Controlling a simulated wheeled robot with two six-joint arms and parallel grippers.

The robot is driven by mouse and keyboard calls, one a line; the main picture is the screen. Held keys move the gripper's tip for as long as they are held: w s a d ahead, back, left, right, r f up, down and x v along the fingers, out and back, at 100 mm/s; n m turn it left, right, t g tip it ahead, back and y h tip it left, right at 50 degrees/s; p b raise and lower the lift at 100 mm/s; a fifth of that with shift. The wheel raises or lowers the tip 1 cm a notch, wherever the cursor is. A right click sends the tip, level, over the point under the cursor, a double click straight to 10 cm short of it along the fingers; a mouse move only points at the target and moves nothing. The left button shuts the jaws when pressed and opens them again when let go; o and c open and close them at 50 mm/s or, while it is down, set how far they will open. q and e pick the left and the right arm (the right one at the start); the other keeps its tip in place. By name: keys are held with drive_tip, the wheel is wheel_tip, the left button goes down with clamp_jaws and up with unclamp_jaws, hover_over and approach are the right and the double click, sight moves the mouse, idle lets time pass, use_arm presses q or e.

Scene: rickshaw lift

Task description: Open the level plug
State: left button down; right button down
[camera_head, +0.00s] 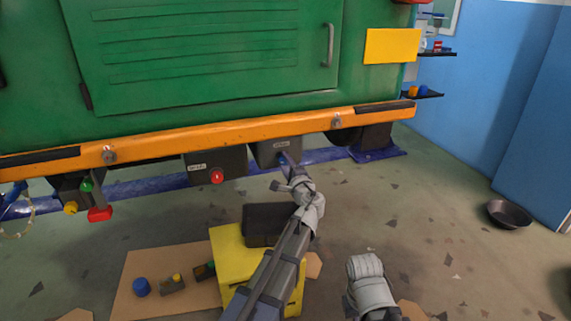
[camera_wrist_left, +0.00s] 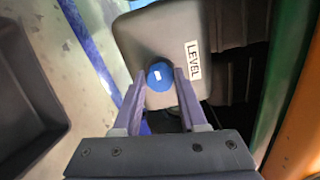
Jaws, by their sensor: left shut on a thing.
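The level plug (camera_wrist_left: 159,74) is a round blue cap with a small white mark. It sits on the face of a grey box (camera_wrist_left: 150,30) with a LEVEL label (camera_wrist_left: 193,60). The box (camera_head: 266,153) hangs under the orange beam of the green vehicle in the head view. My left gripper (camera_wrist_left: 159,82) has one finger on each side of the plug and is shut on it. In the head view my left gripper (camera_head: 287,164) reaches up to the box and covers most of the plug. Part of my right arm shows at the bottom, but its fingers do not.
A darker box with a red plug (camera_head: 217,176) hangs just left. A yellow stand (camera_head: 230,260) holds a dark tray (camera_head: 264,222). Cardboard (camera_head: 128,285) with small parts, including a blue cap (camera_head: 141,287), lies on the floor. A dark pan (camera_head: 508,213) is at right; floor between is mostly clear.

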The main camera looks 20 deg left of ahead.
use_arm(q)
drive_tip(key=n, duration=0.5)
drive_tip(key=shift+n, duration=0.3)
drive_tip(key=n, duration=0.4)
drive_tip(key=shift+n, duration=0.4)
drive_tip(key=shift+s, duration=0.1)
drive_tip(key=shift+c, duration=2.2)
unclamp_jaws()
drive_tip(key=v, duration=0.7)
drive_tip(key=shift+s+d, duration=0.25)
drive_tip(key=shift+s, duration=0.05)
